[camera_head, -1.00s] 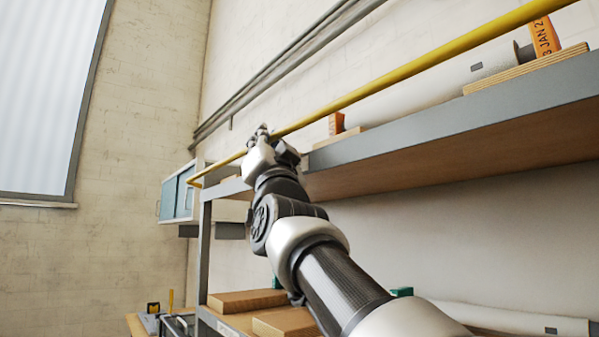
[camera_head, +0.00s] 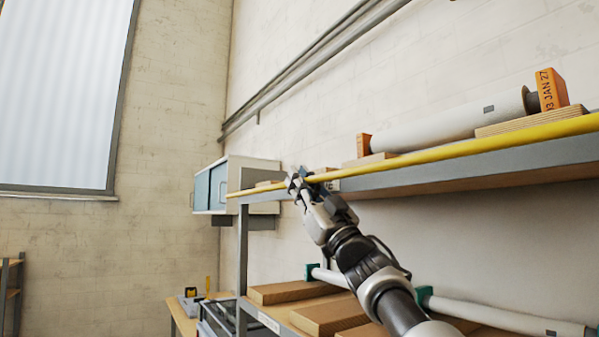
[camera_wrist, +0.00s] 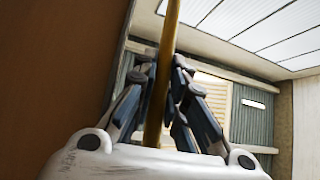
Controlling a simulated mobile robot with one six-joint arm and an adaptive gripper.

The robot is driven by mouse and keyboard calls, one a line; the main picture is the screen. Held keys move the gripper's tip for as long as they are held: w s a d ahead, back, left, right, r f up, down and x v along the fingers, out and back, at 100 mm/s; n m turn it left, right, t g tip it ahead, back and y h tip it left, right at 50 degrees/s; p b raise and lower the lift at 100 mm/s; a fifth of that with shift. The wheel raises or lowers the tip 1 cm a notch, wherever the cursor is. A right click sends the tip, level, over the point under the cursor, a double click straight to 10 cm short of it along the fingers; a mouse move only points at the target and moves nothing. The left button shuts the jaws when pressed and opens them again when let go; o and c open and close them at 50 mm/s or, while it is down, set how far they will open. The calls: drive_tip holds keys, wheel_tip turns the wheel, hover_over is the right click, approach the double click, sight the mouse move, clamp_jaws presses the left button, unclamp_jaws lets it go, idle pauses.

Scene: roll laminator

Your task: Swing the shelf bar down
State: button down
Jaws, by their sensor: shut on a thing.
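The yellow shelf bar (camera_head: 440,153) runs along the front edge of the upper shelf (camera_head: 480,168) in the head view, close to the shelf's grey edge. My gripper (camera_head: 300,181) is shut on the bar toward its left end. In the wrist view the bar (camera_wrist: 168,50) passes between the fingers of my gripper (camera_wrist: 165,85). The fingers hide part of the bar there.
A white roll (camera_head: 455,122) lies on the upper shelf with orange blocks (camera_head: 552,90) at its ends. Wooden boards (camera_head: 325,315) and another roll (camera_head: 500,317) lie below. A wall cabinet (camera_head: 212,187) hangs behind the bar's left end.

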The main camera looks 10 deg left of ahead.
drive_tip(key=shift+w+f+n+g+y, duration=0.2)
drive_tip(key=shift+f+n+g+y, duration=0.1)
drive_tip(key=shift+f+n, duration=0.1)
drive_tip(key=c, duration=1.6)
unclamp_jaws()
drive_tip(key=shift+s+r, duration=0.1)
drive_tip(key=shift+r, duration=0.05)
drive_tip(key=v, duration=1.2)
drive_tip(key=shift+d, duration=0.1)
